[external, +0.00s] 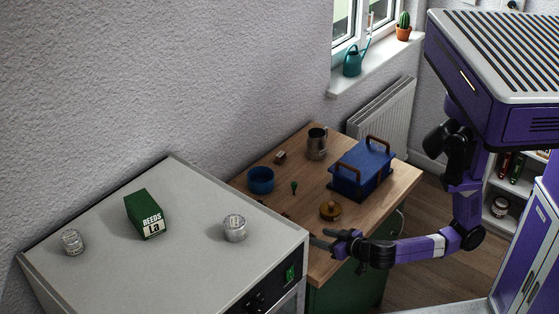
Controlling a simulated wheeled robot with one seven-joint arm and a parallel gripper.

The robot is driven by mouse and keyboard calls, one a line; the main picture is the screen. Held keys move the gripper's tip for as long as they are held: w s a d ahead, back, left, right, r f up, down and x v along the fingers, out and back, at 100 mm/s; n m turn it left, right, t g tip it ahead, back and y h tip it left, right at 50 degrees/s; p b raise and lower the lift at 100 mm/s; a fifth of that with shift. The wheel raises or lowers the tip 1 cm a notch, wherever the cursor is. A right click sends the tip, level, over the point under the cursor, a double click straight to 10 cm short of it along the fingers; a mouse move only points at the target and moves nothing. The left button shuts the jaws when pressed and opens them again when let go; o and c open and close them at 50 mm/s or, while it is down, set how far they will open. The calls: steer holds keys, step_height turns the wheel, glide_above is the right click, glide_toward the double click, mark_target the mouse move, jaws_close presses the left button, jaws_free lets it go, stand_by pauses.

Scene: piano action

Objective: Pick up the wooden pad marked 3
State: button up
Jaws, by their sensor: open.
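A small brown wooden block (280,157) lies near the back of the wooden worktop (308,190), close to the wall. It may be the wooden pad; no 3 can be read on it at this size. My gripper (320,240) is open at the front left edge of the worktop, beside the grey cabinet top. It is apart from the block, with the round brown-yellow item and a small green item between them. Nothing shows between its fingers.
A blue bowl (261,180), metal mug (317,144), blue box with brown handles (361,170), amber lidded pot (330,210) and small green item (294,187) stand on the worktop. The grey cabinet top (185,262) holds a green REEDS box (145,213) and two glass jars.

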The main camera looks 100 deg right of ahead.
mark_target(312, 236)
steer(key=p+x, duration=0.1)
steer(key=x, duration=0.4)
steer(key=shift+w+p, duration=0.3)
steer(key=shift+a, duration=0.1)
jaws_close()
